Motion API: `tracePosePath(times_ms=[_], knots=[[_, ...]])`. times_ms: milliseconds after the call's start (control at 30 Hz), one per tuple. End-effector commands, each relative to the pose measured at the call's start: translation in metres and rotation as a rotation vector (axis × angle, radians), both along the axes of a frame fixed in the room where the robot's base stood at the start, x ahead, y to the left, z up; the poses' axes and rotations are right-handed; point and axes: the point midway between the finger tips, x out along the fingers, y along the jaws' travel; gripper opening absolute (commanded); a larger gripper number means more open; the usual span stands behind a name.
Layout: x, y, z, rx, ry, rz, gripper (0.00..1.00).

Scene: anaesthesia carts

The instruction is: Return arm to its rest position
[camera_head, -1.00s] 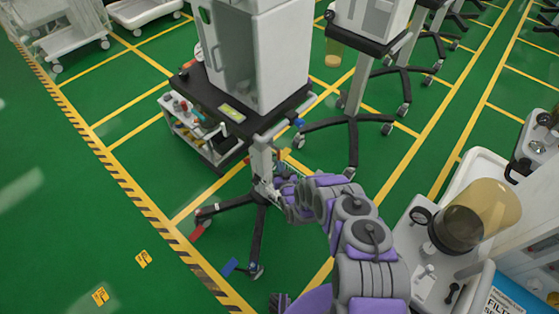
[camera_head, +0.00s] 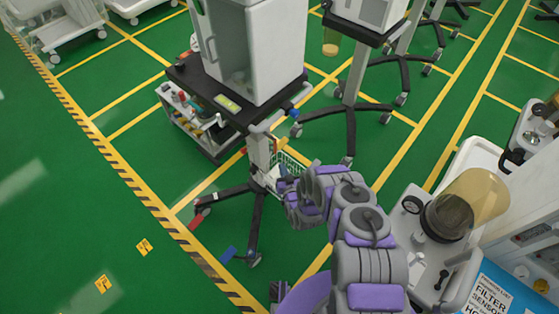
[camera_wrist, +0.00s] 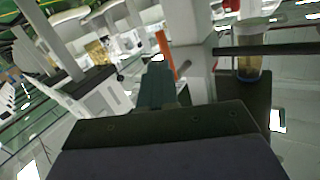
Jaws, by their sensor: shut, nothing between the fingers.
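My purple and grey arm (camera_head: 362,225) reaches forward from the bottom of the head view. Its end, my gripper (camera_head: 284,172), is beside the pole of the nearest cart (camera_head: 258,150), partly hidden behind my own wrist. In the wrist view my gripper (camera_wrist: 157,75) shows as dark fingers, shut and empty. A white pole (camera_wrist: 197,50) stands just right of the fingers, with an orange strip (camera_wrist: 166,50) between. I cannot tell whether the fingers touch either.
The nearest cart carries a white cabinet (camera_head: 262,55) on a black shelf, with a wire basket (camera_head: 292,162) on its pole. A machine with an amber canister (camera_head: 480,195) stands close to my arm's right.

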Motion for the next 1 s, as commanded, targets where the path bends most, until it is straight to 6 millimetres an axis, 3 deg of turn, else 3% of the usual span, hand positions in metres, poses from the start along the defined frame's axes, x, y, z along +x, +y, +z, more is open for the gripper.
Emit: tracePosePath(times_ms=[200,467,767,1000], knots=[[-0.041,-0.008,-0.003,-0.004,0.007,0.005,0.00],[-0.061,-0.016,-0.003,-0.002,0.004,0.005,0.00],[-0.061,-0.018,-0.001,-0.002,0.005,0.005,0.00],[-0.031,-0.025,0.015,-0.061,0.061,0.010,0.00]])
